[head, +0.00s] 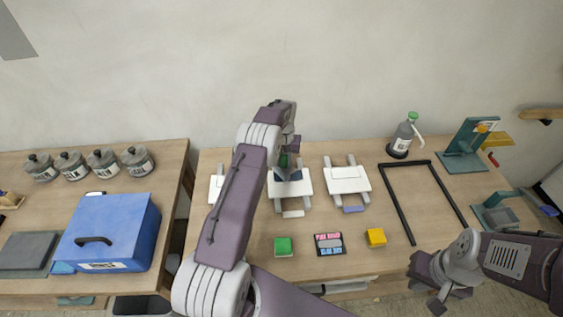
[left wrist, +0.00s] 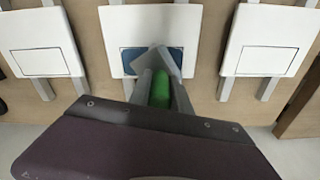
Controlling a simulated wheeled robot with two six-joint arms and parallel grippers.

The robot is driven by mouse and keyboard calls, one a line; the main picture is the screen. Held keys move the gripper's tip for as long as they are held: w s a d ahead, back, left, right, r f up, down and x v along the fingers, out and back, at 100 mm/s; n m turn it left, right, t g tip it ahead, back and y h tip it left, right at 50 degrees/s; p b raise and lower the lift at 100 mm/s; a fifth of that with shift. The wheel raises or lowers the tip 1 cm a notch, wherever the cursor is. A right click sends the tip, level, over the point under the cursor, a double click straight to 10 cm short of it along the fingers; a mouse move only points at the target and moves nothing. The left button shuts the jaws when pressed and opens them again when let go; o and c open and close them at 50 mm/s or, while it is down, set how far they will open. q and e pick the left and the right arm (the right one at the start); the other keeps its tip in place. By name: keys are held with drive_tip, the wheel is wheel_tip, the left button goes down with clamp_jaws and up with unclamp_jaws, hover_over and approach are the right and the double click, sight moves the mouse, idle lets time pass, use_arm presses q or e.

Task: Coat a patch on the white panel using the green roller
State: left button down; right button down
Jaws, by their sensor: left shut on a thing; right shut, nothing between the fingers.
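Three white panels stand in a row on the table: a left one (head: 216,188) partly behind my arm, a middle one (head: 302,188) and a right one (head: 347,180). The middle panel also shows in the left wrist view (left wrist: 195,22), with a dark blue patch (left wrist: 130,58) inside its outlined rectangle. My left gripper (head: 289,160) is shut on the green roller (left wrist: 160,90), over the middle panel. The fingers hide part of the patch; I cannot tell whether the roller touches it. My right gripper (head: 437,307) is shut and empty at the lower right, off the table's front edge.
A green block (head: 283,246), a coloured palette (head: 329,244) and a yellow block (head: 376,237) lie in front of the panels. A black frame (head: 396,205), a spray bottle (head: 403,137) and teal stands (head: 463,155) are to the right. A blue box (head: 110,235) sits on the left table.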

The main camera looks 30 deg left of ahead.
use_arm(q)
drive_tip(key=shift+w+d+f+b, duration=0.15)
drive_tip(key=shift+w+d, duration=0.15)
drive_tip(key=shift+d, duration=0.25)
drive_tip(key=shift+w+d+r+b, duration=0.1)
drive_tip(key=shift+w+d, duration=0.25)
drive_tip(key=shift+d, duration=0.15)
drive_tip(key=shift+w+d+f+b, duration=0.15)
drive_tip(key=shift+w+d, duration=0.15)
drive_tip(key=shift+d, duration=0.25)
drive_tip(key=shift+w+d+r, duration=0.1)
drive_tip(key=shift+w+d, duration=0.35)
drive_tip(key=shift+d, duration=0.25)
drive_tip(key=shift+w+d, duration=0.2)
drive_tip(key=shift+d, duration=0.1)
